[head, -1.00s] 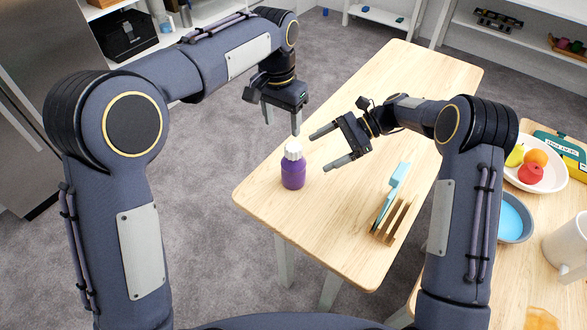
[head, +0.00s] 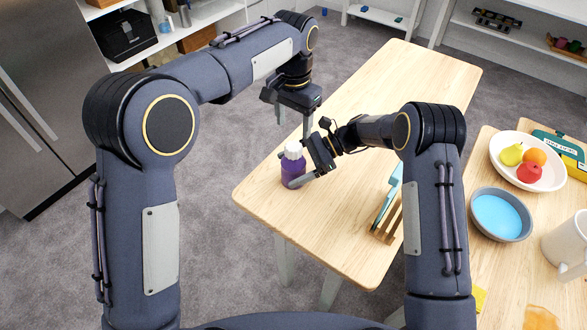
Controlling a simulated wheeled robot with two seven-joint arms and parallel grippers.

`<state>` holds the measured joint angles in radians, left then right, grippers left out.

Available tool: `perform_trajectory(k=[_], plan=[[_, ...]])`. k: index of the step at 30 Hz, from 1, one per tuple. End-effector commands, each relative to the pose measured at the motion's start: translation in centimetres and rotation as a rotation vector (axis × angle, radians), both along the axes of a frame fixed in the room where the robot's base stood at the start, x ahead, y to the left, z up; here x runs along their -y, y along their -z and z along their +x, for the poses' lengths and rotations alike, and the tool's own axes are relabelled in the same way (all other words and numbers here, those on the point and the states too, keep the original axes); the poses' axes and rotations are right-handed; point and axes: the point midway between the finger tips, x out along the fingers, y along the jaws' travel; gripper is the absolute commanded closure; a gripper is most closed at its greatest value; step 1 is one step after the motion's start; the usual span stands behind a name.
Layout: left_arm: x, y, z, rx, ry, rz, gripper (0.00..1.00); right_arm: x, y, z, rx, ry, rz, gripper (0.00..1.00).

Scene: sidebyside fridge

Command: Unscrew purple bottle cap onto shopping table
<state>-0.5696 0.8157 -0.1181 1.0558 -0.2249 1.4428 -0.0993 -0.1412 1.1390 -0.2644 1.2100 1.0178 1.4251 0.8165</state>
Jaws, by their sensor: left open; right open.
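The purple bottle (head: 290,172) stands upright near the left edge of the light wooden table (head: 400,80). Its white cap (head: 293,150) is on top. My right gripper (head: 296,168) is open at the bottle, one finger in front of its lower right side. The other finger is mostly hidden behind the bottle and gripper, and I cannot tell whether the fingers touch it. My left gripper (head: 293,120) is open and points down above and behind the cap, apart from it.
A wooden rack (head: 388,225) with a blue-handled item (head: 392,190) stands right of the bottle. A second table at right holds a fruit plate (head: 508,178), a blue bowl (head: 500,214) and a white mug (head: 566,245). The first table's far part is clear.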

Motion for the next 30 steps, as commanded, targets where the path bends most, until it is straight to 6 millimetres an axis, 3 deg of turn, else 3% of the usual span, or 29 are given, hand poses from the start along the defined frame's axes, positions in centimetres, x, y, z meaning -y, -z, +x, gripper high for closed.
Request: perform_trajectory(k=[4,23,26,30], plan=[[0.00,-0.01,0.00,0.000,0.000,0.000,0.44,0.01,0.01,0.00,0.000,0.000,0.000,0.17],[-0.01,0.01,-0.01,-0.001,0.019,-0.001,0.44,0.04,-0.02,0.02,0.000,0.000,0.000,1.00],[0.00,0.09,-0.02,-0.003,0.109,0.000,0.44,0.04,-0.02,0.02,0.001,0.000,0.000,1.00],[0.00,0.24,-0.06,-0.008,0.387,0.001,0.44,0.04,-0.02,0.02,0.001,0.000,0.000,1.00]])
